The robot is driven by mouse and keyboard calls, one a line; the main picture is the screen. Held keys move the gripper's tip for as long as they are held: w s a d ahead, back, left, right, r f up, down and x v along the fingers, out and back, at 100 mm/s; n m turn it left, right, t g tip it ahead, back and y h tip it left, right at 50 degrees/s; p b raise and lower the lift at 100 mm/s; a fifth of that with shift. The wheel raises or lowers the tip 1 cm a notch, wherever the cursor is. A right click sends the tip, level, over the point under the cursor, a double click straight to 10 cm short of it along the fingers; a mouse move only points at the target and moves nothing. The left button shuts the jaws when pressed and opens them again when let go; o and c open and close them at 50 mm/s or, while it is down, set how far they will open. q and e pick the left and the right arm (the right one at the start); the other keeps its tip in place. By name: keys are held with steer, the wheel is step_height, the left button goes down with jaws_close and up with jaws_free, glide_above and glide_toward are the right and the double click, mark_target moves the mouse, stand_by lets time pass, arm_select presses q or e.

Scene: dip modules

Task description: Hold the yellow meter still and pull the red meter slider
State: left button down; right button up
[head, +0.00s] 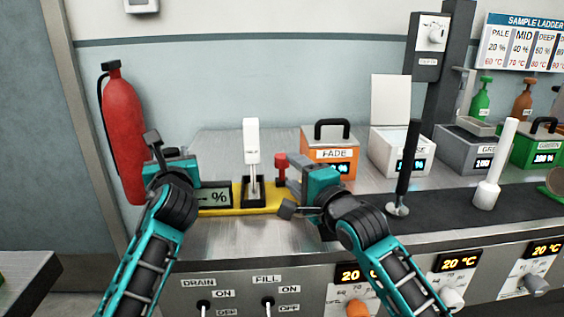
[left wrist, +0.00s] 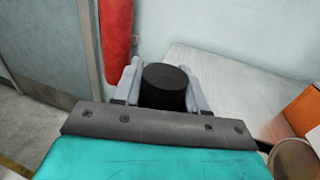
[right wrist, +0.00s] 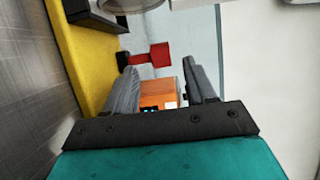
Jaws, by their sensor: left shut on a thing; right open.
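The yellow meter (head: 266,203) lies on the steel counter, with a grey "-- %" display (head: 215,197) at its left end. My left gripper (head: 158,152) is at that end, shut on a black round grip (left wrist: 166,84), seen between its fingers in the left wrist view. How the grip joins the meter is hidden in the head view. The red slider (head: 281,164) stands near the meter's right end. My right gripper (head: 292,172) is open beside it. In the right wrist view the red slider (right wrist: 150,57) shows just beyond the fingertips, nearer the left finger.
A white upright piece (head: 251,140) stands at the meter's middle. An orange FADE box (head: 330,143) is close behind my right gripper. A red extinguisher (head: 124,130) hangs at the left. A black-handled rod (head: 408,160) stands to the right. Bare counter lies behind the meter.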

mark_target(286, 165)
steer(key=x, duration=0.6)
steer(key=shift+w, duration=0.25)
steer(key=shift+c, duration=0.3)
jaws_close()
